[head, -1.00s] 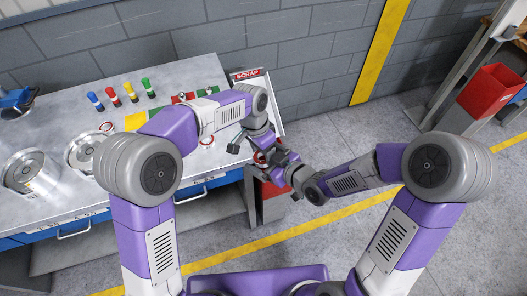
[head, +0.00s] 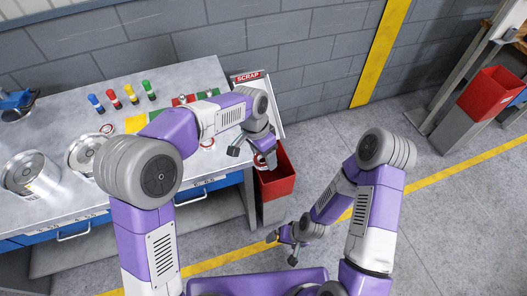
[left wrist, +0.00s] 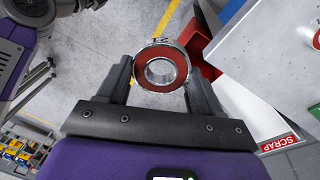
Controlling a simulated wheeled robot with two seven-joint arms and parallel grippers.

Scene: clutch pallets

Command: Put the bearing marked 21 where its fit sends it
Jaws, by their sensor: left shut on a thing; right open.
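My left gripper (head: 254,156) is shut on a bearing (left wrist: 145,73), a steel ring with a dark red face and an open bore. In the head view the held bearing (head: 260,162) is small, over or beside the near edge of a red bin (head: 279,182) below the SCRAP sign (head: 248,77). The bin also shows behind the bearing in the left wrist view (left wrist: 205,62). My right gripper (head: 283,250) is open and empty, low and in front of the bin.
The metal workbench (head: 60,110) holds yellow (head: 135,123), red and green pads, several coloured plugs and round steel housings (head: 30,174). My left arm covers part of it. Another red bin (head: 494,92) stands at right. The floor between is clear.

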